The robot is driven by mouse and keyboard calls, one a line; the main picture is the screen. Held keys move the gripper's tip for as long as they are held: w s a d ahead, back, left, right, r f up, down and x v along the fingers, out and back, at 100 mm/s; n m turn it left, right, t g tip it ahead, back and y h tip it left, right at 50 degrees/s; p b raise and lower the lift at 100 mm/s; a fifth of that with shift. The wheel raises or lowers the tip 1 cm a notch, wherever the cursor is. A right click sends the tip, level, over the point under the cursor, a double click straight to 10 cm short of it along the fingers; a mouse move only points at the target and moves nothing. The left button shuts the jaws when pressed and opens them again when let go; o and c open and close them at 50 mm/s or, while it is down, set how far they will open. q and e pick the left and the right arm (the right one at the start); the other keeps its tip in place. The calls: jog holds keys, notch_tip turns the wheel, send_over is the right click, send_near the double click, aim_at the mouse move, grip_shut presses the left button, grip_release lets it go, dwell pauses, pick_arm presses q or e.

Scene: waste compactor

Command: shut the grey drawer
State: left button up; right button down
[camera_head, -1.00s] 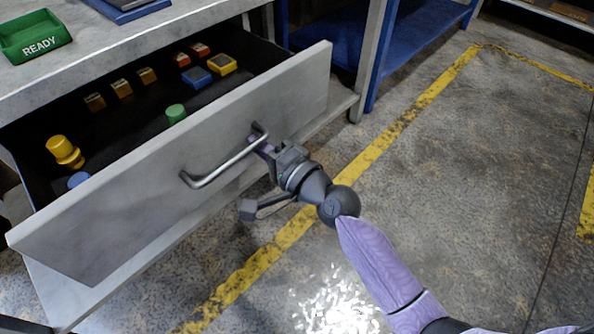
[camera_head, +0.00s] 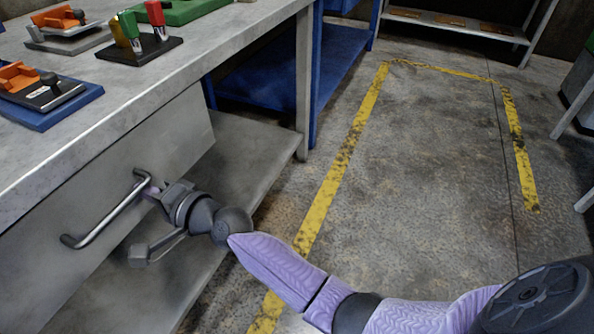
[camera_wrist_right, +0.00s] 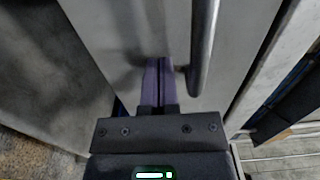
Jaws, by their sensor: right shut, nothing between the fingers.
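The grey drawer (camera_head: 160,140) is in under the worktop in the head view, with none of its inside showing. I cannot tell whether its front is fully flush. Its bar handle (camera_head: 105,215) runs along the front; the handle also shows in the right wrist view (camera_wrist_right: 203,50). My right gripper (camera_head: 151,191) is shut and empty, with its fingertips at the drawer front beside the handle's far end. In the right wrist view the purple fingers (camera_wrist_right: 158,68) are together, left of the bar and apart from it. My left gripper is out of view.
Above the drawer is the grey worktop (camera_head: 205,62), with a blue tray (camera_head: 50,118) and a black stand (camera_head: 140,50) on it. A lower shelf (camera_head: 245,150) lies beneath. The floor on the right, with yellow lines (camera_head: 345,150), is clear.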

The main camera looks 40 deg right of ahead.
jog(key=shift+w+r, duration=0.15)
jog(key=shift+r, duration=0.05)
jog(key=shift+r, duration=0.15)
dwell(0.3)
jog(key=shift+a, duration=0.1)
